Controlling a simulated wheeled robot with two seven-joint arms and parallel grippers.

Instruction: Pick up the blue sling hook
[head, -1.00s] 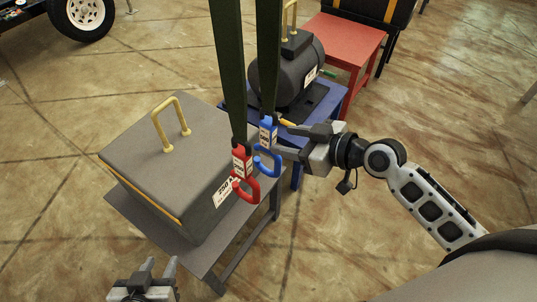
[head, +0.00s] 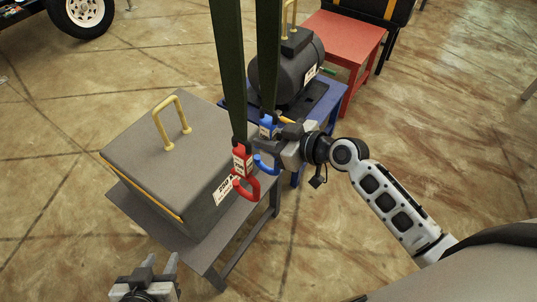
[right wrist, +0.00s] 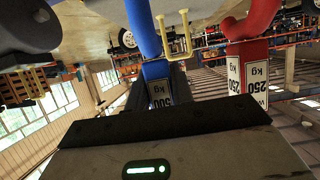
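The blue sling hook (head: 267,163) hangs from a dark green strap, with a white label on its blue upper part. My right gripper (head: 268,138) is at its upper part; its fingers look apart around the hook, and contact cannot be told. In the right wrist view, the blue hook (right wrist: 151,45) shows beyond the gripper's dark edge, partly hidden. The red sling hook (head: 245,180) hangs to the left on another strap and also shows in the right wrist view (right wrist: 246,50). My left gripper (head: 158,265) is open and empty at the bottom left.
A grey box (head: 165,165) with a yellow handle (head: 170,122) stands on a grey table (head: 190,247) behind the red hook. A dark motor (head: 288,75) sits on a blue table (head: 325,112) behind the blue hook. A red table (head: 345,35) stands farther back. The floor at right is clear.

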